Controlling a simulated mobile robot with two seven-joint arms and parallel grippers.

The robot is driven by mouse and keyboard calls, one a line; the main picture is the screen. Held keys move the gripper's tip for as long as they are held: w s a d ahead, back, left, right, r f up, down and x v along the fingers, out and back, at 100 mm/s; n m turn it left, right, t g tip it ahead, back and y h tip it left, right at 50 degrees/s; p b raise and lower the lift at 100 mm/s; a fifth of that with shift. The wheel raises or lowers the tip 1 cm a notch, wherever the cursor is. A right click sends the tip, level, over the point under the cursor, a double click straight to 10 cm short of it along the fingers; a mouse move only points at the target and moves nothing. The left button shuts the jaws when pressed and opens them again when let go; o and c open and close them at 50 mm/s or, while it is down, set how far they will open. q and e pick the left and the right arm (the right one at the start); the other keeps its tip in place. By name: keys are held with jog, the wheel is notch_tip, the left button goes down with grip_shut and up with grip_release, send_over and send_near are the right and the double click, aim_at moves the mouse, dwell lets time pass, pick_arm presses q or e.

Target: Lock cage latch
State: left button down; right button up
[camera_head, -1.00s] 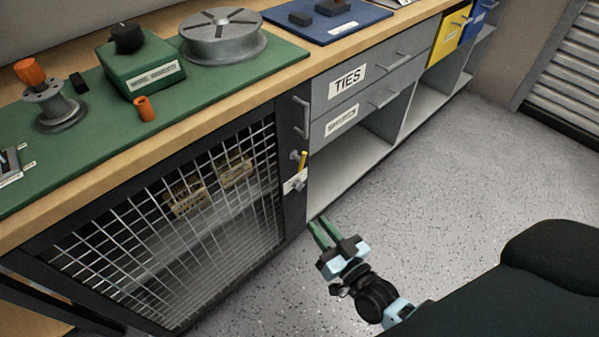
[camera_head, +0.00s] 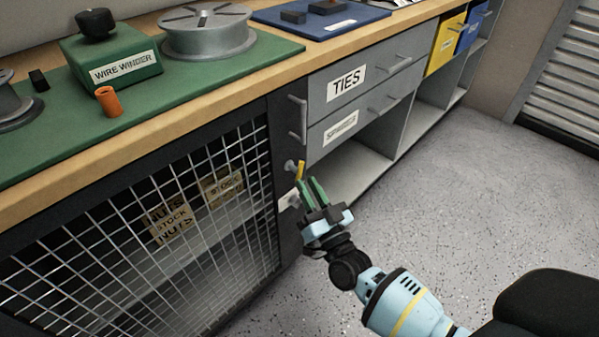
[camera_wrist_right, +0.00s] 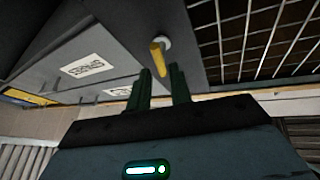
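The cage (camera_head: 165,235) is a dark frame with a wire mesh door under the left part of the bench, and the door looks closed. Its latch (camera_head: 301,170) is a yellow handle on a round grey pivot, on the dark post at the cage's right edge. The yellow handle also shows in the right wrist view (camera_wrist_right: 158,58), just beyond the fingertips. My right gripper (camera_head: 311,187) has green fingers, parted and empty, just below and in front of the latch. In the wrist view its fingers (camera_wrist_right: 162,75) stand apart near the handle. My left gripper is not in view.
Grey drawers (camera_head: 365,85) with bar handles and an open shelf are right of the post. Boxes marked as nuts stock (camera_head: 170,225) lie behind the mesh. The floor (camera_head: 450,200) at right is clear.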

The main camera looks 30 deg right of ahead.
aim_at(301, 174)
jog(key=shift+b+x, duration=0.35)
jog(key=shift+x, duration=2.1)
grip_shut()
